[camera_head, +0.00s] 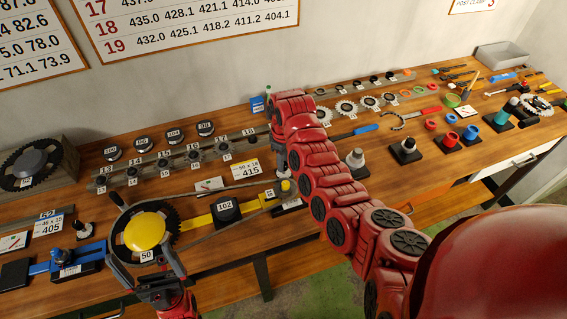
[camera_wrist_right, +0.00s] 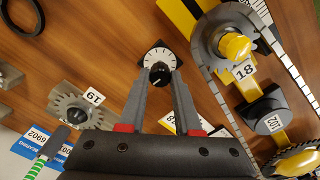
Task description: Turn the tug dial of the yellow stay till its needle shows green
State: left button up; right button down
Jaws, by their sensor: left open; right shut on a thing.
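The yellow stay (camera_head: 200,221) lies along the bench front, with a large "50" chainring with a yellow hub (camera_head: 145,232) at its left end and a yellow-capped "18" sprocket (camera_wrist_right: 235,46) at its right end. A small dial (camera_wrist_right: 148,50) with a white ticked face and a black knob (camera_wrist_right: 159,73) sits beside the stay. My left gripper (camera_head: 143,240) is open around the yellow hub. I cannot make out a needle or green mark.
A block marked "102" (camera_head: 226,211) sits on the stay. A rail of numbered sprockets (camera_head: 180,160) runs behind it, with black pucks (camera_head: 174,136) further back. A blue stay (camera_head: 65,262) lies at the left. A "415" card (camera_head: 246,170) stands close behind the yellow stay.

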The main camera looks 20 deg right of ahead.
jog(key=m+b, duration=0.2)
jog(key=shift+f+b, duration=0.2)
jog(key=shift+b, duration=0.15)
jog(key=shift+m, duration=0.5)
jog(key=shift+r+m+b, duration=0.25)
jog(key=shift+m+b, duration=0.1)
jog(key=shift+m, duration=1.45)
jog(key=c, duration=0.6)
grip_release()
